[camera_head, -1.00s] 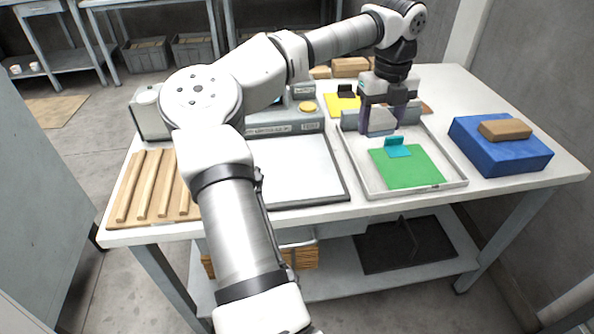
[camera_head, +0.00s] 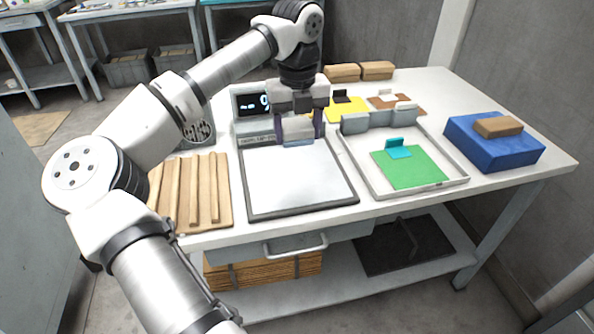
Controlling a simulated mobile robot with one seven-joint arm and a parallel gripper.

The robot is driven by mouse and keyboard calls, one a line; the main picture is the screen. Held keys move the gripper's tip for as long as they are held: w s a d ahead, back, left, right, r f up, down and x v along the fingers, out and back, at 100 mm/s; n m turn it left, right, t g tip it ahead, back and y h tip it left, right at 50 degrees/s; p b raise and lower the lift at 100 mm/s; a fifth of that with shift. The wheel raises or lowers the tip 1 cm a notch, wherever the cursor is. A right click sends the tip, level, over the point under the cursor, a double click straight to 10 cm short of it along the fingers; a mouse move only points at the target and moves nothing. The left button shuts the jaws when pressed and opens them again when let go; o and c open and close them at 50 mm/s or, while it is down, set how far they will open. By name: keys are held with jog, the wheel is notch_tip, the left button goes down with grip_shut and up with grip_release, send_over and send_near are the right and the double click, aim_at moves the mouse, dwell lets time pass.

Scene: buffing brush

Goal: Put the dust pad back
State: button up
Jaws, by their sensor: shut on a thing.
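My gripper (camera_head: 299,138) is shut on a pale grey block (camera_head: 298,130) with a bluish lower edge, held upright between its dark purple fingers. It is over the back edge of the white framed panel (camera_head: 295,185); I cannot tell whether the block touches it. I cannot tell for sure which thing is the dust pad. A green pad (camera_head: 412,170) with a teal grip (camera_head: 399,148) lies in the white tray (camera_head: 455,184) to the right. A yellow pad (camera_head: 345,113) with a dark grip and a brown pad (camera_head: 412,101) with a pale grip lie behind the tray.
Grey blocks (camera_head: 379,119) stand along the tray's back. A display unit (camera_head: 248,105) is behind the panel. Wooden strips (camera_head: 195,190) lie on a board at the left. A blue block (camera_head: 490,148) with a brown block (camera_head: 498,127) on top is at the right.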

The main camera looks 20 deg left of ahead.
aim_at(298, 183)
notch_tip(298, 183, down, 11)
jog(key=shift+f+p, duration=0.15)
jog(key=shift+p, duration=0.3)
jog(key=shift+f, duration=0.15)
jog(key=o, duration=0.9)
notch_tip(298, 183, up, 12)
jog(key=shift+f+b, duration=0.15)
jog(key=shift+b, duration=0.35)
jog(key=shift+r, duration=0.35)
